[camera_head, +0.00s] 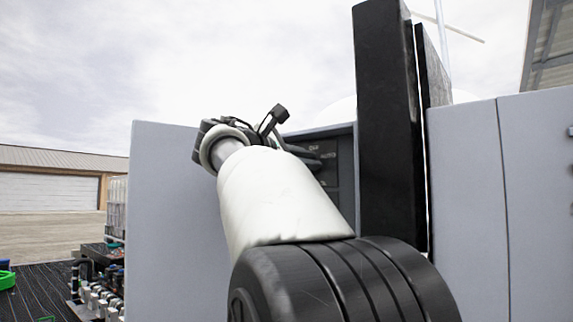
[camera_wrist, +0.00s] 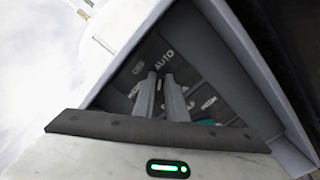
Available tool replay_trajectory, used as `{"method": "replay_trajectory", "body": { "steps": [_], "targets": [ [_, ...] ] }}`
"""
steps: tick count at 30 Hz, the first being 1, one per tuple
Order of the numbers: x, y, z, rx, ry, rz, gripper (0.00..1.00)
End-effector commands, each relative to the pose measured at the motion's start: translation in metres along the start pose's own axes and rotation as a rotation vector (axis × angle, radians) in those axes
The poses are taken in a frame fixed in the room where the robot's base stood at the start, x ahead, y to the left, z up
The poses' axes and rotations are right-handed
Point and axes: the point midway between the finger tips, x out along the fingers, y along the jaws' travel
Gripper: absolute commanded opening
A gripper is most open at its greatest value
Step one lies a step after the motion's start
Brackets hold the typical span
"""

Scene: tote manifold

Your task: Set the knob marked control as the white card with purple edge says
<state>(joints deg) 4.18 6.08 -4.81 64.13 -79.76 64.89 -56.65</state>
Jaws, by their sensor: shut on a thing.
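My gripper (camera_wrist: 160,82) reaches into the recess of a grey cabinet, its two fingers close together against a dark panel (camera_wrist: 188,62). It is shut on a knob there, which the fingers almost wholly hide. Around the fingertips I read OFF (camera_wrist: 137,68) and AUTO (camera_wrist: 163,57), and a partly hidden label lies to the left. A further label, HIGH (camera_wrist: 208,103), stands to the right. In the head view the panel (camera_head: 345,180) shows only partly behind my arm. The word control cannot be read, and the white card with purple edge is not in sight.
Grey recess walls (camera_wrist: 235,45) stand close around my gripper. A teal thing (camera_wrist: 207,122) shows low on the panel, partly hidden. A tall black upright (camera_head: 388,120) stands just right of the recess, and a grey cabinet door (camera_head: 165,200) at its left.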

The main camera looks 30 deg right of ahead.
Motion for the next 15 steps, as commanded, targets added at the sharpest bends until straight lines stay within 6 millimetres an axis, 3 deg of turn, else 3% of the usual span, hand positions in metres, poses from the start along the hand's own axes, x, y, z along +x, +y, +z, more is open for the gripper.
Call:
{"method": "replay_trajectory", "body": {
  "steps": [15],
  "targets": [
    [-0.0001, -0.0021, -0.0006, 0.099, 0.000, -0.002, 0.00]
  ]
}}
